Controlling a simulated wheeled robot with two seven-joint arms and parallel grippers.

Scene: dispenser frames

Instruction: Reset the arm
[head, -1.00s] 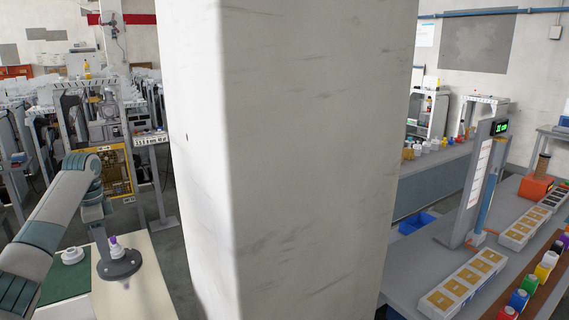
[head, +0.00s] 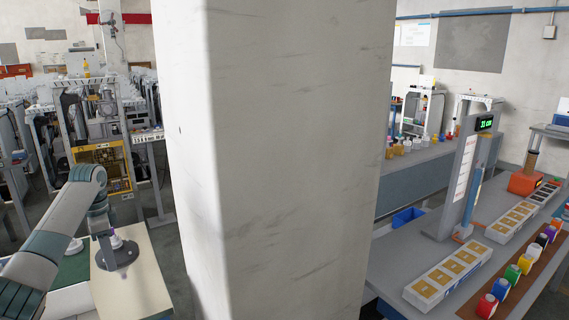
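My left arm comes in from the lower left, bends at a grey-white joint and points down. My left gripper (head: 106,248) is at its lower end, small and partly merged with a dark grey round piece (head: 119,258) over a cream tabletop. A small white and purple item (head: 116,241) shows beside it, partly hidden by the arm. I cannot tell if the fingers are open or touch this item. My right arm and gripper are not in view.
A wide white pillar (head: 280,160) fills the middle and blocks the view behind it. At right, a grey bench (head: 400,262) holds white trays (head: 447,270), colored bottles (head: 512,273) and a post with a green display (head: 485,123). A blue bin (head: 408,217) sits behind it.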

